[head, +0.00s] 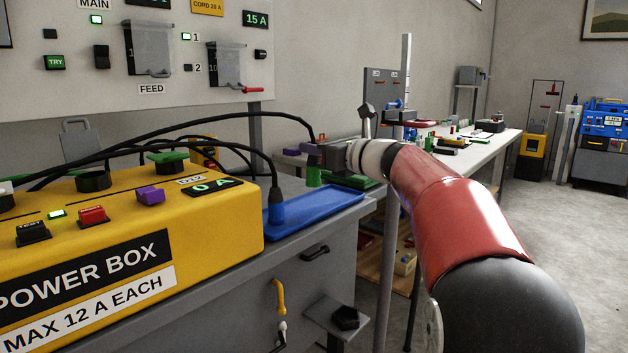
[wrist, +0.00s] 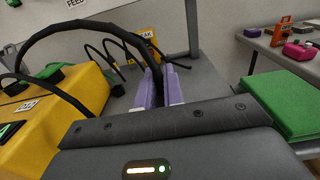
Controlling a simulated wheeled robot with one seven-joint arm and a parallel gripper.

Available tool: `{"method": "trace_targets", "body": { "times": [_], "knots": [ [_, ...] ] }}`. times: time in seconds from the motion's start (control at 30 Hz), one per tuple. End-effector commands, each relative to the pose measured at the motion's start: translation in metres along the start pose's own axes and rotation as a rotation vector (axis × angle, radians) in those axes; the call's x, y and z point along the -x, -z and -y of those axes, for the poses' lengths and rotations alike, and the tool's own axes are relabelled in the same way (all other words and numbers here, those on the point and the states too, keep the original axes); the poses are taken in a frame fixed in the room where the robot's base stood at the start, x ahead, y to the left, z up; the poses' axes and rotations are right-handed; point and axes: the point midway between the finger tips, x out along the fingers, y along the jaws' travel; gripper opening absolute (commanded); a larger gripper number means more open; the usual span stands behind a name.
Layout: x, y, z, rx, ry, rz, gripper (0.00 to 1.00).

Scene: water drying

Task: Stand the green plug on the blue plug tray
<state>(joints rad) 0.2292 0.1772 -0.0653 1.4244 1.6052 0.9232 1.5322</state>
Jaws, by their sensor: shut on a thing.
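My gripper (head: 311,152) is at the end of my arm, above the far right end of the blue plug tray (head: 325,210). The green plug (head: 314,175) hangs upright below its fingers in the head view. I cannot tell whether its base touches the tray. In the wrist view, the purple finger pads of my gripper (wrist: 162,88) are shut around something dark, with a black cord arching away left. The green plug itself is hidden there. A blue plug (head: 276,208) stands at the tray's left end with a cord from its top.
The yellow power box (head: 215,225) stands left of the tray, with black cords arching over it. A green block or tray (head: 352,181) lies beyond the blue tray; it also shows in the wrist view (wrist: 285,105). A cluttered bench (head: 470,150) is behind. The middle of the blue tray is clear.

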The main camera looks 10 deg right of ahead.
Motion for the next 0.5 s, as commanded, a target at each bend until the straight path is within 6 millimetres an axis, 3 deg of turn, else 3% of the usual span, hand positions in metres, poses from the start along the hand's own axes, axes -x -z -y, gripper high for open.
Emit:
{"method": "trace_targets", "body": {
  "times": [0.3,0.5],
  "knots": [
    [0.0,0.041,0.0,-0.003,0.0,0.0,0.0],
    [0.0,0.047,0.0,0.0,0.0,0.001,0.0]
  ]
}}
